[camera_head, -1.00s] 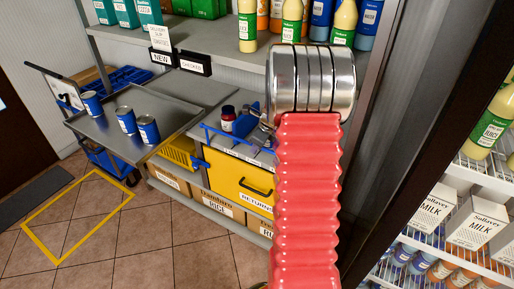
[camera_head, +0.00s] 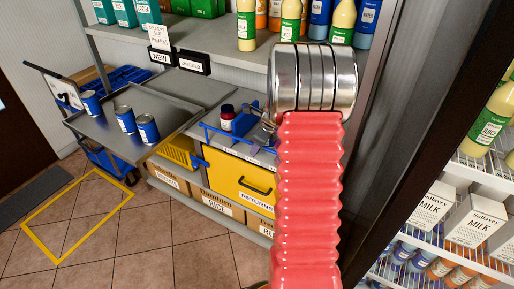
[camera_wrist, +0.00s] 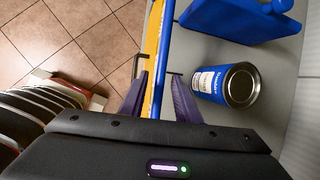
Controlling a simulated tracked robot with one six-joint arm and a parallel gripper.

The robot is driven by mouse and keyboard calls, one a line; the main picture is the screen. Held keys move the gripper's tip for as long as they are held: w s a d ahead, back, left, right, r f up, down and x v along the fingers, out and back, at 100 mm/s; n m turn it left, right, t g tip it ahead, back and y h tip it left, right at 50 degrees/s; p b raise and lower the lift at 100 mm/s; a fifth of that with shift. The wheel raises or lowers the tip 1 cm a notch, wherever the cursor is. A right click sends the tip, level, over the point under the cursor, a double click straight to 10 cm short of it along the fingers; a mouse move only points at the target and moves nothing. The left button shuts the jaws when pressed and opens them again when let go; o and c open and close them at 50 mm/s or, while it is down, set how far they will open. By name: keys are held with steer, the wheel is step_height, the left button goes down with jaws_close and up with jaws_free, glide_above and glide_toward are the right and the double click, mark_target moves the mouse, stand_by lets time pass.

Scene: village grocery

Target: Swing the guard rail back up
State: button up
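In the wrist view the blue rail (camera_wrist: 163,60) runs up the picture between the two purple fingers of my gripper (camera_wrist: 160,75). The fingers stand apart with the rail between them, and I see no clear contact on both sides. In the head view my red arm hides most of the gripper and the rail's right end.
A blue can (camera_wrist: 225,85) stands on the shelf just right of my gripper. The yellow returns drawer (camera_head: 240,180) is below. Several blue cans stand on the grey tray at left. A fridge is at right.

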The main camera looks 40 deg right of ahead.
steer(key=v, duration=1.3)
steer(key=shift+r, duration=0.25)
steer(key=shift+s, duration=0.1)
steer(key=s+a+r+n, duration=0.2)
steer(key=a+r+n, duration=0.2)
steer(key=a+n, duration=0.45)
steer(key=s+a+r+n, duration=0.25)
steer(key=a+n, duration=0.25)
steer(key=a, duration=0.7)
steer(key=s+a+r+n, duration=0.1)
steer(key=s+a+n, duration=1.2)
steer(key=n, duration=0.5)
steer(key=shift+a+t, duration=0.3)
steer(key=shift+a, duration=0.85)
steer(key=shift+o, duration=0.2)
